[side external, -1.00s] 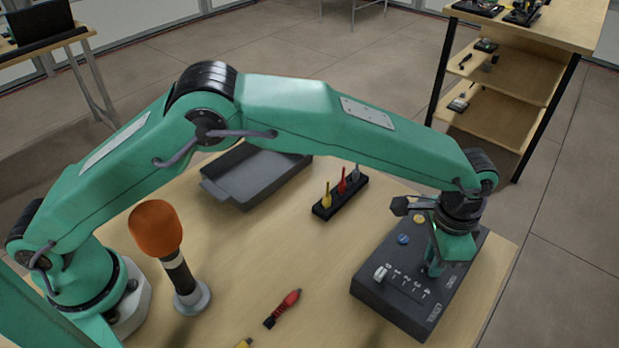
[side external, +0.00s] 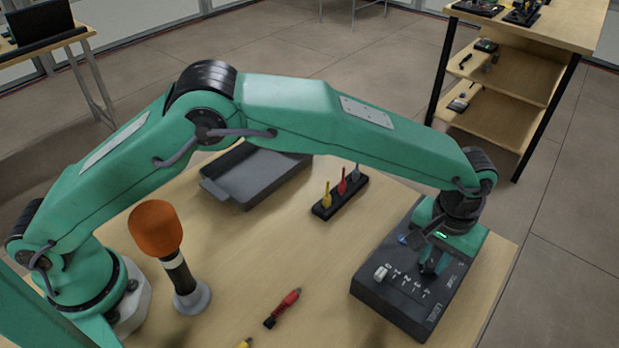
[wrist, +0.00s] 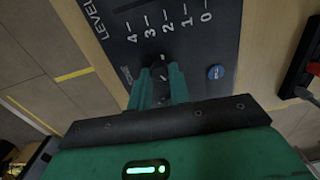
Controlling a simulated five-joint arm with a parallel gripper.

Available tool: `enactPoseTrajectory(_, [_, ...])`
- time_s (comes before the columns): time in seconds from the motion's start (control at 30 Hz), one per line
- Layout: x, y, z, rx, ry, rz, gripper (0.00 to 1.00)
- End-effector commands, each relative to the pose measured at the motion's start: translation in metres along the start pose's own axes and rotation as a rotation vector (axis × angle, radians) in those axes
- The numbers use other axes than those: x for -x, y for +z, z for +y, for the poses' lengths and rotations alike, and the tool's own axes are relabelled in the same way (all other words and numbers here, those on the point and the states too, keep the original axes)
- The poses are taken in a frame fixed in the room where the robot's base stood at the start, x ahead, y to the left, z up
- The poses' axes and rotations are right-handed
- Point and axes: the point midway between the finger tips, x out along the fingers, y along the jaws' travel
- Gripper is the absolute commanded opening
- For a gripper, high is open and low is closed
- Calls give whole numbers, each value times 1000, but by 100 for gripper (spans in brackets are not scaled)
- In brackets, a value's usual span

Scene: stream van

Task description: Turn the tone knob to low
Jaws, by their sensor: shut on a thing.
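The dark control box (side external: 388,307) sits at the right of the table; its printed level scale also shows in the wrist view (wrist: 227,40). My gripper (side external: 428,270) points down onto the box's top. In the wrist view its green fingers (wrist: 159,76) are closed around the dark tone knob (wrist: 157,61), mostly hidden between them. Small lettering shows left of the knob, too blurred to read surely. The knob's pointer and setting cannot be made out.
A black rack (side external: 325,209) with several coloured tools, a grey tray (side external: 245,192), an orange-topped microphone (side external: 155,229) and a red-and-black tool (side external: 283,308) are on the table.

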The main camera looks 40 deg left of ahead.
Motion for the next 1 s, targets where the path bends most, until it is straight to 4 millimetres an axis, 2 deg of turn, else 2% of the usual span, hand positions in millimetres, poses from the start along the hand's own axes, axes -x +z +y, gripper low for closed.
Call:
enactPoseTrajectory(0.6, [2, 1, -1, 60, -2, -2, 0])
enactPoseTrajectory(0.63, [2, 1, -1, 60, -2, -2, 23])
enactPoseTrajectory(0.73, [2, 1, 0, 59, -2, -2, 41])
enactPoseTrajectory(1.0, [1, 0, 0, 59, -1, -1, 41])
